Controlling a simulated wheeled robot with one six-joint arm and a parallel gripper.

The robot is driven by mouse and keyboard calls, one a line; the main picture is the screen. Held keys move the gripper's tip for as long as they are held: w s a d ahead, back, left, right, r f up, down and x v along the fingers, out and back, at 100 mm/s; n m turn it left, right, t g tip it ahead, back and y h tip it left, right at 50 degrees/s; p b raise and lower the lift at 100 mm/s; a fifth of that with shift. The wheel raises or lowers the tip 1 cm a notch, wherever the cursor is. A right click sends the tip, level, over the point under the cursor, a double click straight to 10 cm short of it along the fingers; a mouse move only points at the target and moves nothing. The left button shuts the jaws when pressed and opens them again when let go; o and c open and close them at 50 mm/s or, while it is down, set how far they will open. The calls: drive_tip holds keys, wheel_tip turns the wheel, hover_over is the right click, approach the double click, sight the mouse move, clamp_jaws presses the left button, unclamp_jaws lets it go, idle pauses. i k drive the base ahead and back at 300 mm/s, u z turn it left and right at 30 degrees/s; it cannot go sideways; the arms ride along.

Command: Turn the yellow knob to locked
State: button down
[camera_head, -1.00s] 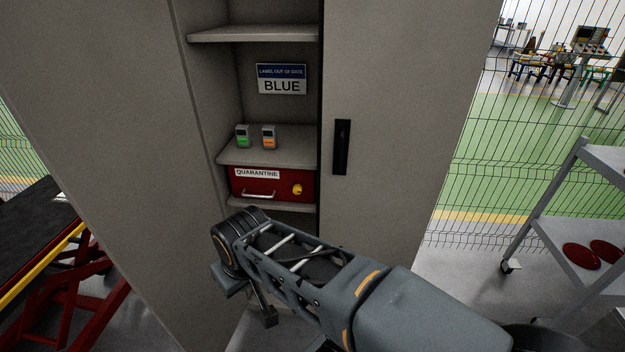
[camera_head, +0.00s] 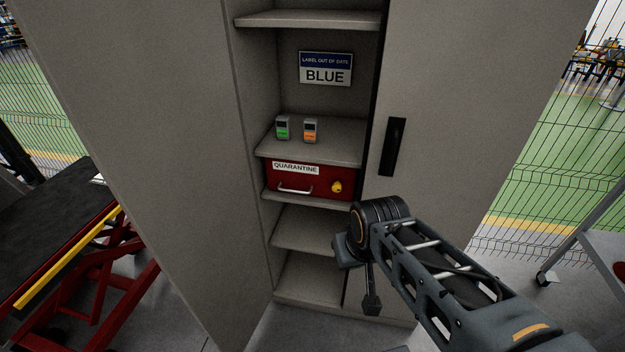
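The yellow knob (camera_head: 337,187) sits on the right side of the front of a red box (camera_head: 318,184) with a QUARANTINE label (camera_head: 296,168) and a silver handle (camera_head: 295,189). The box rests on a shelf inside the grey cabinet. The knob is too small to read its setting. My gripper (camera_head: 371,303) hangs below the arm's wrist, to the lower right of the knob and apart from it. It is small and dark, and its fingers cannot be made out.
Two small devices, one with green (camera_head: 282,128) and one with orange (camera_head: 310,131), stand on the shelf above. A blue-and-white sign (camera_head: 325,69) hangs behind. A closed door with a black handle (camera_head: 392,147) is at right. A red lift table (camera_head: 70,235) stands at left.

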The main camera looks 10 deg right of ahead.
sight(337, 186)
drive_tip(key=z, duration=2.1)
drive_tip(key=k, duration=0.95)
drive_tip(key=u, duration=1.65)
drive_tip(key=i, duration=0.5)
